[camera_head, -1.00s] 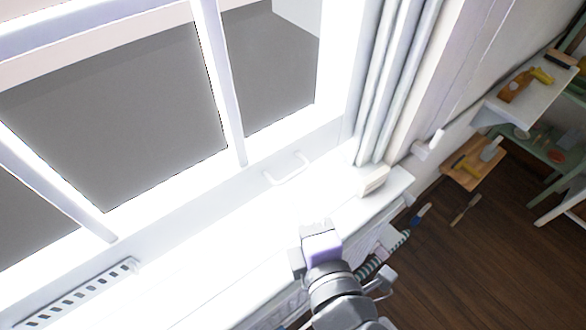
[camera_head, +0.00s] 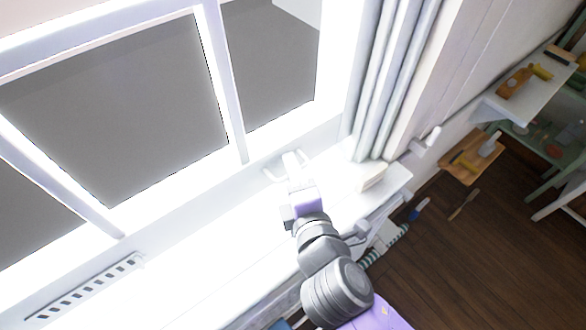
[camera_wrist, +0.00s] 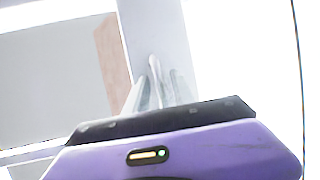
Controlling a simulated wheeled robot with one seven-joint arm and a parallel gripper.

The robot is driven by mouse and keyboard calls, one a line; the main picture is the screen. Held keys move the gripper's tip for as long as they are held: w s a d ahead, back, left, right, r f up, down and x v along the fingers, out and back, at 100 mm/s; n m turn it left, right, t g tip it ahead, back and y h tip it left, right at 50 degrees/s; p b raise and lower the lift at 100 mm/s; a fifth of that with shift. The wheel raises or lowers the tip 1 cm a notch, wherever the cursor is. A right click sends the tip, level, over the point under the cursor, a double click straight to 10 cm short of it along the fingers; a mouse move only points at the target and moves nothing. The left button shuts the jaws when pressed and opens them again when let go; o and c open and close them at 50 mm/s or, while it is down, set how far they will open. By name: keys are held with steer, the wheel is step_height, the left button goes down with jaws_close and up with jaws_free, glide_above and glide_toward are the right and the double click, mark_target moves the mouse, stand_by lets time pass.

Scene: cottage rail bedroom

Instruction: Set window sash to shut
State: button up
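The window sash (camera_head: 222,80) is a white frame with grey panes, filling the upper left of the head view. Its white handle (camera_head: 269,174) is a small bar on the bottom rail. My gripper (camera_head: 294,158) reaches over the sill to this handle and hides its right part. In the wrist view, my gripper's pale fingers (camera_wrist: 160,92) stand a little apart, with a thin white piece, likely the handle (camera_wrist: 153,64), showing between their tips. Glare hides whether they touch it. The sash's lower edge against the frame is too bright to read.
A white sill (camera_head: 200,235) runs below the sash, with a small pale block (camera_head: 372,177) at its right end. Pale curtain folds (camera_head: 385,80) hang right of the window. A slotted strip (camera_head: 85,285) lies at lower left. Shelves with small items (camera_head: 530,85) stand at right.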

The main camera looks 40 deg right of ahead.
jaws_close()
stand_by(1.3)
